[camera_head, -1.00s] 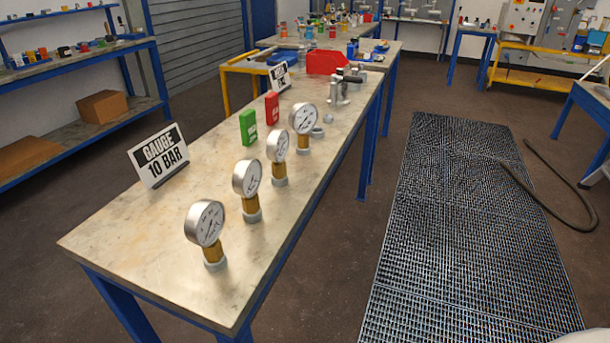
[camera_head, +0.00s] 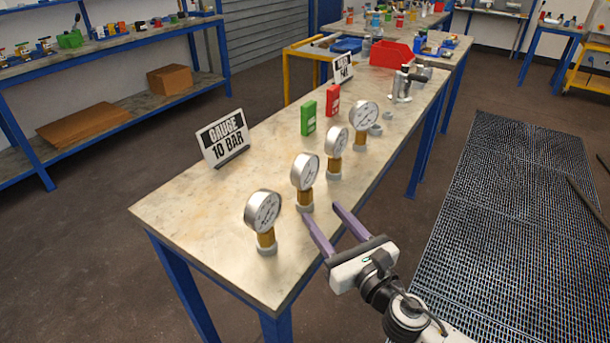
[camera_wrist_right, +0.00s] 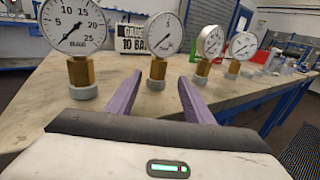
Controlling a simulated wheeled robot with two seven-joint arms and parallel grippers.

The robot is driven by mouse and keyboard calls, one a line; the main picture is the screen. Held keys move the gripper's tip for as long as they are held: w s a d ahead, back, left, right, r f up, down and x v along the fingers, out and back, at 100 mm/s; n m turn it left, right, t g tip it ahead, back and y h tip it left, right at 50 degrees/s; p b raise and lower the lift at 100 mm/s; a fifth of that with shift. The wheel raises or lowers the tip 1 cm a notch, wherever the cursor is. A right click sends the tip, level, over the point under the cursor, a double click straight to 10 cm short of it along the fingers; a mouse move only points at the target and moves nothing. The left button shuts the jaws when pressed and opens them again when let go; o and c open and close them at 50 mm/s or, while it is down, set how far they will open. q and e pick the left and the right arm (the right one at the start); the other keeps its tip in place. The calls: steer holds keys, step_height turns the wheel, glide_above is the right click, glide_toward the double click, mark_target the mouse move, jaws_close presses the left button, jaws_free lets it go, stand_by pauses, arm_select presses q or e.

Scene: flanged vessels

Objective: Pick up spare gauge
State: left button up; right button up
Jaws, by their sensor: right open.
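Several round white-faced gauges on brass stems stand upright in a row along the table's right side. In the head view they are the front gauge (camera_head: 263,212), the second gauge (camera_head: 305,172), the third gauge (camera_head: 336,140) and the far gauge (camera_head: 364,113). My right gripper (camera_head: 321,212) is open and empty at the table's right edge, its purple fingers pointing toward the row. In the right wrist view the second gauge (camera_wrist_right: 163,35) stands beyond the gap between the fingertips. The front gauge (camera_wrist_right: 73,25), reading up to 25 bar, stands to the left. My left gripper is not in view.
A "GAUGE 10 BAR" sign (camera_head: 223,138) stands on the table's left side. A green box (camera_head: 308,118), a red box (camera_head: 332,101), a second sign (camera_head: 343,68) and a red bin (camera_head: 397,54) stand farther back. The table's front left (camera_head: 190,205) is clear.

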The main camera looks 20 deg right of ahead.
mark_target(309, 196)
steer(key=w, duration=0.4)
steer(key=shift+a+r, duration=0.1)
steer(key=shift+a, duration=0.25)
steer(key=w, duration=0.3)
steer(key=w+a+p, duration=0.1)
steer(key=w, duration=0.1)
steer(key=shift+r, duration=0.2)
steer(key=shift+c, duration=0.5)
steer(key=shift+r, duration=0.1)
jaws_close()
